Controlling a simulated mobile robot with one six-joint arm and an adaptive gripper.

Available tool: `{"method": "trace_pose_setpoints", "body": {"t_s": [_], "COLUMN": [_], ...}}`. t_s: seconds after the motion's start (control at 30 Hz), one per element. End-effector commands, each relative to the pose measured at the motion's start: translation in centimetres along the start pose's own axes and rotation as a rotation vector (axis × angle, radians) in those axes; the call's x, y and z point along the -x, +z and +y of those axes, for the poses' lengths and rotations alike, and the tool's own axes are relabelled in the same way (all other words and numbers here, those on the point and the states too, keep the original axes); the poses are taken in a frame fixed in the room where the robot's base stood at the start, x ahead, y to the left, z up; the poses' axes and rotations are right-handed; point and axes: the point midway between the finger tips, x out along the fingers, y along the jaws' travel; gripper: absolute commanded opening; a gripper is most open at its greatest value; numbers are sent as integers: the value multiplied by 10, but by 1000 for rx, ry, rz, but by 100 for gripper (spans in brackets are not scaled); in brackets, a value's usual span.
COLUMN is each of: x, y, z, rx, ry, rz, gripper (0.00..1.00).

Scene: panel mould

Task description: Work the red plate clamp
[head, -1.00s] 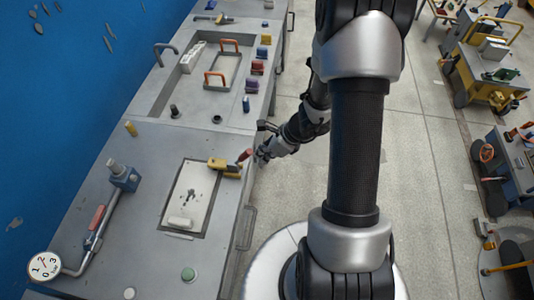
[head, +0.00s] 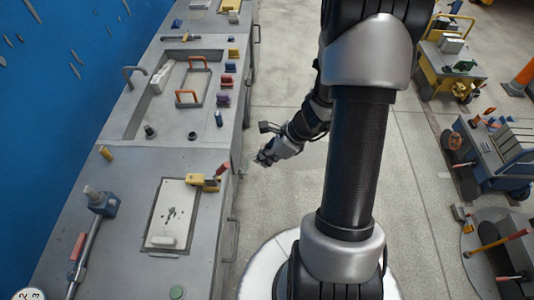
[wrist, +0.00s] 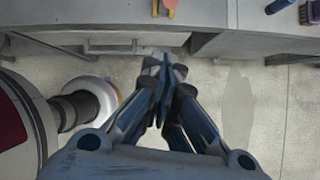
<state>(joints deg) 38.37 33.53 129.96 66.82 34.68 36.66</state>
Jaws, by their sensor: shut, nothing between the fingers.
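The plate clamp has a yellow body (head: 202,183) and a short red handle (head: 220,172). It sits at the upper right corner of a pale plate (head: 174,212) set in the grey bench top, and the handle tilts up to the right, towards the bench edge. My gripper (head: 264,160) is off the right edge of the bench, over the floor, apart from the handle. In the wrist view my gripper (wrist: 163,62) is shut and empty, its fingertips together. The clamp is partly cut off at the top of the wrist view (wrist: 164,8).
The grey bench (head: 134,176) runs along the left, with a recessed tray and several coloured blocks further back. A blue lever fixture (head: 101,204) stands at the bench's left. The floor (head: 275,200) right of the bench is clear. Carts (head: 500,155) stand far right.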

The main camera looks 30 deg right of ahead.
Motion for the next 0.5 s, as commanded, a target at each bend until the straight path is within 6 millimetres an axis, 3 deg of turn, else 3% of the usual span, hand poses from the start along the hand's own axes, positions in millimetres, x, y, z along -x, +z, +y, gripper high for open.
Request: {"method": "trace_pose_setpoints", "body": {"t_s": [0.1, 0.37, 0.5], "x": [10, 11, 15], "y": [0, -1, 10], "z": [0, 1, 5], "rx": [0, 0, 83], "ry": [0, 1, 4], "rz": [0, 2, 3], "gripper": [0, 0, 0]}}
